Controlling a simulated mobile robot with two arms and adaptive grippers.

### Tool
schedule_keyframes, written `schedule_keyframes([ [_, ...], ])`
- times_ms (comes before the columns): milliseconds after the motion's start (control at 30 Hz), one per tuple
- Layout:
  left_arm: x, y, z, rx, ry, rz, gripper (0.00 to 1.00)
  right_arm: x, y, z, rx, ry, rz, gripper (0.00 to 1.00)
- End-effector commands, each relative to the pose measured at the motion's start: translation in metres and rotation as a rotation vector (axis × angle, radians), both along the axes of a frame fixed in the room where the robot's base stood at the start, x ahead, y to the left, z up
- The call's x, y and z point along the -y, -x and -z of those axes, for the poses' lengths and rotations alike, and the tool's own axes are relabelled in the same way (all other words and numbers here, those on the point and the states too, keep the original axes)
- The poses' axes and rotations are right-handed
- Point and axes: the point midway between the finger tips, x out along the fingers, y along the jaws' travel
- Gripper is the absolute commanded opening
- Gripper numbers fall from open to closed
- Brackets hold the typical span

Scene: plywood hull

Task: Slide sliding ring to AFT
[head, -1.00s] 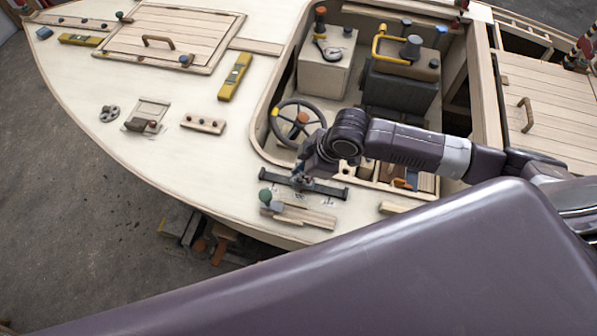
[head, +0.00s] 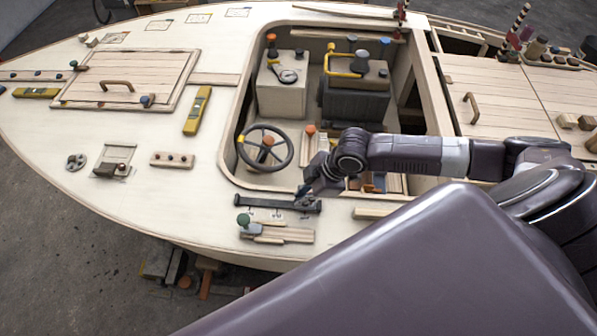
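A dark rail (head: 265,203) with end blocks lies on the pale deck below the steering wheel. Small markings sit on the deck along its front side, too small to read. My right gripper (head: 304,194) is down at the rail, near its right end. The sliding ring cannot be made out; the gripper covers that part of the rail. The fingers are too small and dark to show whether they are open or shut. My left gripper is not in view.
A steering wheel (head: 265,148) stands in the cockpit behind the rail. A green-knobbed wooden fixture (head: 277,233) lies just in front of the rail. A wooden block with knobs (head: 172,160) is further left. Bare deck lies between them.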

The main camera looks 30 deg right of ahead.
Motion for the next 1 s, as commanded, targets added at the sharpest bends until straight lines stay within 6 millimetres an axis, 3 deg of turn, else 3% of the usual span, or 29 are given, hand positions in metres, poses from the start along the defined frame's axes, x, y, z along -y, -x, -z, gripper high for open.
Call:
schedule_keyframes([
  [100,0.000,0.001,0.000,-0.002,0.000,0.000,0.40,0.003,0.002,0.002,-0.006,0.006,0.002,0.26],
  [467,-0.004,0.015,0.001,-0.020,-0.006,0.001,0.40,0.002,0.001,-0.003,0.000,0.001,0.001,0.27],
  [1000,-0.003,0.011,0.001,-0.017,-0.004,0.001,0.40,0.033,0.028,-0.090,-0.002,0.005,0.002,0.27],
])
